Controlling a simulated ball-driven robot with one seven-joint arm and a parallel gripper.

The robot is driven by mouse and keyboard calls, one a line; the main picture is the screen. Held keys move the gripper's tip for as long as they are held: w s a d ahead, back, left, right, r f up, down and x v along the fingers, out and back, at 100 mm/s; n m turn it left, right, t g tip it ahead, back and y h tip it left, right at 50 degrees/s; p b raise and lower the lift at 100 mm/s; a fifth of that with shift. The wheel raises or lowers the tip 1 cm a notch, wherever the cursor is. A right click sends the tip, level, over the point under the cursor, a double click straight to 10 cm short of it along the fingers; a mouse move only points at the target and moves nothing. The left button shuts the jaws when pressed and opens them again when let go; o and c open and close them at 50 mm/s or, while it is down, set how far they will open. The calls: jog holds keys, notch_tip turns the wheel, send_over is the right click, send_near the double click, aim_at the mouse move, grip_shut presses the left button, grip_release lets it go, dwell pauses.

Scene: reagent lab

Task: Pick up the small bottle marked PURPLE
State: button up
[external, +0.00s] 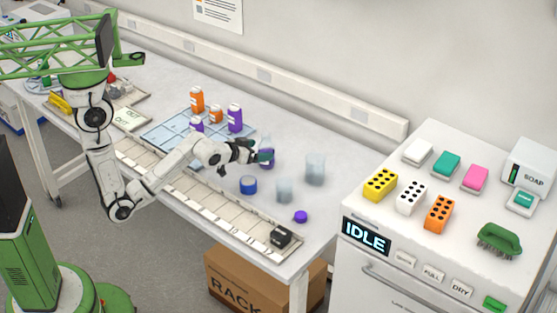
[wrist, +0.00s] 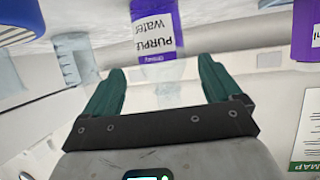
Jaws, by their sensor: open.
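A bottle with a white label reading PURPLE (wrist: 155,38) and purple bands shows upside down at the top middle of the wrist view. It lies beyond my open fingertips, between their lines. A faint clear shape shows between the fingers, just below the label in that picture; I cannot tell whether it is part of the bottle. My gripper (wrist: 160,80) has green fingers spread wide with nothing clamped. In the external view my gripper (external: 257,156) is low over the table, with a purple bottle (external: 268,164) at its fingertips, partly hidden by them.
Clear glass beakers (external: 315,168) (external: 285,190) stand to the right, near a blue ring-shaped item (external: 248,184) and a purple cap (external: 300,216). A tall purple bottle (external: 235,119) and orange bottles (external: 197,100) stand behind at the blue tray. A long white rack (external: 225,212) lines the front edge.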

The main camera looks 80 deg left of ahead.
aim_at(271, 147)
jog(key=shift+p+x, duration=0.7)
jog(key=shift+x, duration=2.75)
jog(key=shift+s, duration=0.1)
jog(key=shift+c, duration=0.4)
jog(key=shift+r, duration=0.1)
jog(key=c, duration=1.1)
jog(key=shift+r, duration=0.2)
